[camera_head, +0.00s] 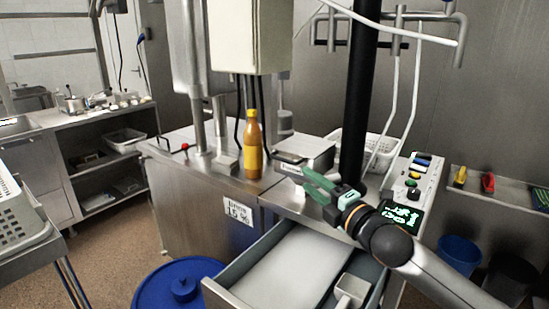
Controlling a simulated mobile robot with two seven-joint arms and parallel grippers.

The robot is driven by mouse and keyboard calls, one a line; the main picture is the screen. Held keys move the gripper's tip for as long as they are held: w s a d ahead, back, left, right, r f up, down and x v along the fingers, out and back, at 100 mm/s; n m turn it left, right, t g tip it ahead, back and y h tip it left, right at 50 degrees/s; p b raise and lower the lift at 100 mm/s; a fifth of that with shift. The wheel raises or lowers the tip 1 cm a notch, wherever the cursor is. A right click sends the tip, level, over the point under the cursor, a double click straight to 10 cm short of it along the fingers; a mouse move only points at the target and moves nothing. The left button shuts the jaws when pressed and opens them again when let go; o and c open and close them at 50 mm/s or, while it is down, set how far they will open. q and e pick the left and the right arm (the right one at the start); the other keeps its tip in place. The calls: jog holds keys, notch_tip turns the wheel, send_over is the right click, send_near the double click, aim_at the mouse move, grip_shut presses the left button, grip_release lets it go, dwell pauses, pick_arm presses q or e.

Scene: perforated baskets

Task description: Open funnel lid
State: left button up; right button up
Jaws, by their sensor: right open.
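A low stainless steel box with a flat top (306,146) stands on the steel machine's worktop, right of the orange bottle. It may be the funnel with its lid; I cannot tell for sure, and the lid looks flat. My right gripper (292,172), with green fingers, reaches in from the lower right and is open. Its tips are at the front of this box, and it covers part of the box's front. Whether they touch cannot be told. My left gripper is not in view.
An orange bottle (253,146) stands close left of the box. A black vertical post (357,95) rises behind my right gripper. An open drawer (290,268) lies below my arm. A control panel (412,195) is to the right, and a blue lidded barrel (180,287) stands at the front.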

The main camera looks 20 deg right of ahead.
aim_at(282, 160)
jog(key=p+x, duration=0.1)
jog(key=x, duration=1.1)
jog(key=shift+c, duration=0.4)
grip_shut()
dwell(0.9)
